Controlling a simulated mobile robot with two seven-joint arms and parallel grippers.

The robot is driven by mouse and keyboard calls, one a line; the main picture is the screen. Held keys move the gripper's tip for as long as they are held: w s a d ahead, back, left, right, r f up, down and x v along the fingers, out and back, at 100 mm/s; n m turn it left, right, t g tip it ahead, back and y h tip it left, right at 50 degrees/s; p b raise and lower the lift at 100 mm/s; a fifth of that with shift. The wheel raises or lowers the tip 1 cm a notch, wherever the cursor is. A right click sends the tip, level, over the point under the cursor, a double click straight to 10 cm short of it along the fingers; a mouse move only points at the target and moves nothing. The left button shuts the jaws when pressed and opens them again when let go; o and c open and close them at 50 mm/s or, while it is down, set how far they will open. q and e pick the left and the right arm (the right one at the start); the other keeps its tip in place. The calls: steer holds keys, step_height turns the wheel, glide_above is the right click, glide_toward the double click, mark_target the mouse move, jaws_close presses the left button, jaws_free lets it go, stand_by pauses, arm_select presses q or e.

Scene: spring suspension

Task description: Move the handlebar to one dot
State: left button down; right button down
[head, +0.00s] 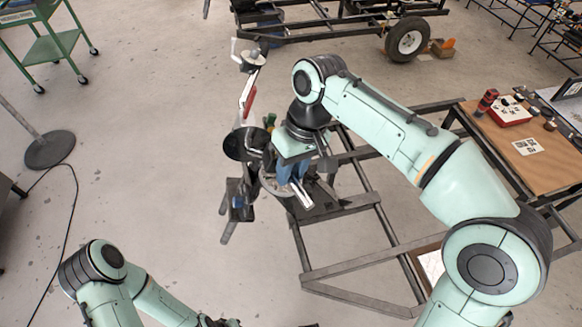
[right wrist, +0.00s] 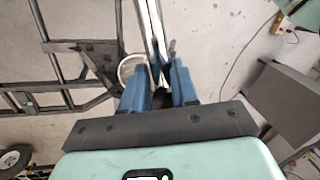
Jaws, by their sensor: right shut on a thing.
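The silver, bar-like part that I take for the handlebar (head: 303,193) sticks out below my right gripper (head: 292,172) in the head view. In the right wrist view my right gripper (right wrist: 168,88) has its blue fingers closed around its near end, and the bright bar (right wrist: 153,25) runs away to the top edge. The gripper hides much of the held part. I cannot make out any dot. My left arm comes in at the bottom left of the head view; its gripper is beyond the bottom edge.
A stand with a red and white lever (head: 248,97) and a dark round plate (head: 240,145) is just left of my right gripper. A metal frame (head: 372,205) lies below and right. A wooden-topped table (head: 490,145) is at the right. Open floor lies left.

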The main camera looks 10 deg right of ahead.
arm_select(q)
steer(key=shift+s+f+b, duration=0.35)
steer(key=shift+f+b, duration=0.1)
steer(key=shift+f, duration=0.1)
steer(key=shift+s+f+b, duration=0.3)
steer(key=shift+f+b, duration=0.15)
steer(key=shift+f, duration=0.05)
arm_select(e)
steer(key=shift+s+d+f+y, duration=0.1)
steer(key=shift+d+f+y, duration=0.25)
steer(key=shift+f, duration=0.3)
steer(key=shift+s+d+f+y, duration=0.1)
steer(key=shift+d+f+y, duration=0.2)
steer(key=shift+f, duration=0.3)
steer(key=c, duration=1)
jaws_free()
steer(key=shift+w+r+t, duration=0.1)
steer(key=shift+t, duration=0.2)
arm_select(q)
steer(key=shift+w, duration=0.1)
arm_select(e)
steer(key=shift+o, duration=0.2)
steer(key=shift+w, duration=0.1)
arm_select(q)
steer(key=shift+w, duration=0.1)
arm_select(e)
steer(key=shift+w, duration=0.1)
